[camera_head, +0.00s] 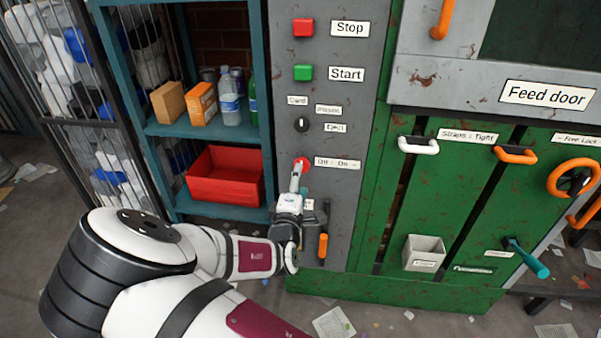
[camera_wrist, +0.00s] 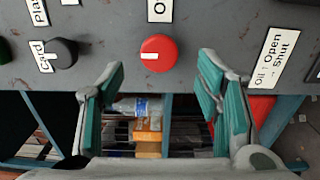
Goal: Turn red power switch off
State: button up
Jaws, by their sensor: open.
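The red power switch (camera_wrist: 158,53) is a round knob with a short white mark on the grey panel. In the wrist view it sits upright in the middle, beyond the fingertips and between their lines. In the head view the red switch (camera_head: 304,163) shows at the tip of my gripper (camera_head: 298,172), which partly covers it. The "Off - On" label (camera_head: 337,163) is to its right. My gripper (camera_wrist: 160,72) is open and empty, with one teal-padded finger on each side. I cannot tell whether a finger touches the knob.
A black selector knob (camera_head: 301,124) is above the switch, with the green Start button (camera_head: 303,73) and red Stop button (camera_head: 303,28) higher up. An orange-handled lever (camera_head: 323,245) is below. A shelf with a red bin (camera_head: 225,182) stands left; the green feed door machine is right.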

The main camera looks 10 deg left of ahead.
jog(key=s, duration=0.6)
jog(key=shift+a, duration=0.1)
